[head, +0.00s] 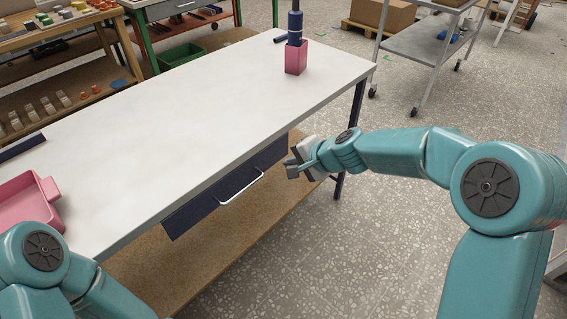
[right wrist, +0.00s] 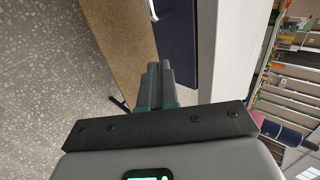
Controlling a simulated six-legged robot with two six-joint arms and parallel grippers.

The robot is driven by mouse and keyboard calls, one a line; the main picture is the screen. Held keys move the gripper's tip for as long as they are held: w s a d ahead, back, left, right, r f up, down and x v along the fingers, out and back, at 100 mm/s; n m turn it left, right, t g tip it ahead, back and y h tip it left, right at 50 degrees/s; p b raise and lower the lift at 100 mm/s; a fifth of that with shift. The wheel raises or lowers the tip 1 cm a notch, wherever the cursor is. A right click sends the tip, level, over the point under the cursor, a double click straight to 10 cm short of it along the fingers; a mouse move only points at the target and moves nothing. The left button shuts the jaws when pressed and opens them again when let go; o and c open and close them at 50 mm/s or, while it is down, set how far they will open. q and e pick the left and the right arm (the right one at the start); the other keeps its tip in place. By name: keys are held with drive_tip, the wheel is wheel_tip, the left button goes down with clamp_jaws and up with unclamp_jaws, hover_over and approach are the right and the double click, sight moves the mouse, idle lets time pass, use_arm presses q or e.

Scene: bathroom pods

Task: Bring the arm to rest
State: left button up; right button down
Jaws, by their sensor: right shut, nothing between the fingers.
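My right gripper (head: 291,167) is shut and empty. It hangs in front of the white table's (head: 170,125) long edge, near the blue drawer (head: 233,184) with a silver handle (head: 240,187), to the right of the handle. In the right wrist view its two fingers (right wrist: 160,72) lie together with nothing between them. The drawer also shows in the right wrist view (right wrist: 172,22) beyond the fingers; the fingers look apart from it. My left arm shows at the lower left of the head view, but its gripper is not in view.
A pink cup (head: 296,58) with a dark blue object in it stands at the table's far end. A pink tray (head: 22,200) lies at the near left. A brown lower shelf (head: 215,240) runs under the table. Open speckled floor (head: 340,260) lies to the right. A grey cart (head: 425,45) stands behind.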

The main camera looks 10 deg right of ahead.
drive_tip(key=s+a+f+n+g+p, duration=0.1)
drive_tip(key=s+f+n+g+p, duration=0.1)
drive_tip(key=s+f, duration=0.4)
drive_tip(key=s+f+n+g+p, duration=0.3)
drive_tip(key=s+f, duration=0.3)
drive_tip(key=s, duration=0.9)
drive_tip(key=s+a+f+n+g+h+p, duration=0.1)
drive_tip(key=s+f+n+g+p, duration=0.1)
drive_tip(key=s+f, duration=0.4)
drive_tip(key=s+n+p, duration=0.1)
drive_tip(key=s+n, duration=0.1)
drive_tip(key=s, duration=0.2)
drive_tip(key=shift+s+a+f+p, duration=0.15)
drive_tip(key=shift+a+f+p, duration=0.15)
drive_tip(key=shift+p, duration=0.05)
